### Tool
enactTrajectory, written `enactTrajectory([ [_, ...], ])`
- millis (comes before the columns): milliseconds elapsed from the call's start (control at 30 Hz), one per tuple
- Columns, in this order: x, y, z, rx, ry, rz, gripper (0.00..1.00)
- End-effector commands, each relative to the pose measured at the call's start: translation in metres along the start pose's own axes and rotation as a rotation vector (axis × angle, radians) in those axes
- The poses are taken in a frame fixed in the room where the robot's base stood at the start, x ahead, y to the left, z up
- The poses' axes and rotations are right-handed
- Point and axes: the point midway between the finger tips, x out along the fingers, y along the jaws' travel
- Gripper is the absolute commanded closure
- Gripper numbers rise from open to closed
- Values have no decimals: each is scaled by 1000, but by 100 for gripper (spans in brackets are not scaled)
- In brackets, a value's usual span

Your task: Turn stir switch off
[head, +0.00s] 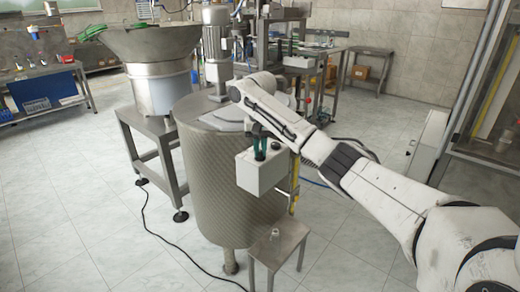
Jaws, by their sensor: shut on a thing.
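A white control box (258,173) is fixed to the front of a large patterned metal tank (220,200). My gripper (260,154) comes down from above onto the top of this box, with its green fingers closed. The fingers are shut on the stir switch there, which they hide, so its position cannot be told. A dark round fitting (275,146) shows on the box just right of the fingers. My white arm reaches in from the lower right.
A motor (215,45) stands on the tank lid. A small metal stool (279,243) with a small clear object on it stands below the box. A bowl feeder (150,42) is at the back left. A cable lies on the open floor at left.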

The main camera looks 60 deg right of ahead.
Motion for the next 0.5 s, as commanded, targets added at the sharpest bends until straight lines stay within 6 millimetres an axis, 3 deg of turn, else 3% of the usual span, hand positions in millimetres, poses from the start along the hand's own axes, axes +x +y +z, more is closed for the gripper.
enactTrajectory([
  [500,-3,-1,0,-24,-2,-2,100],
])
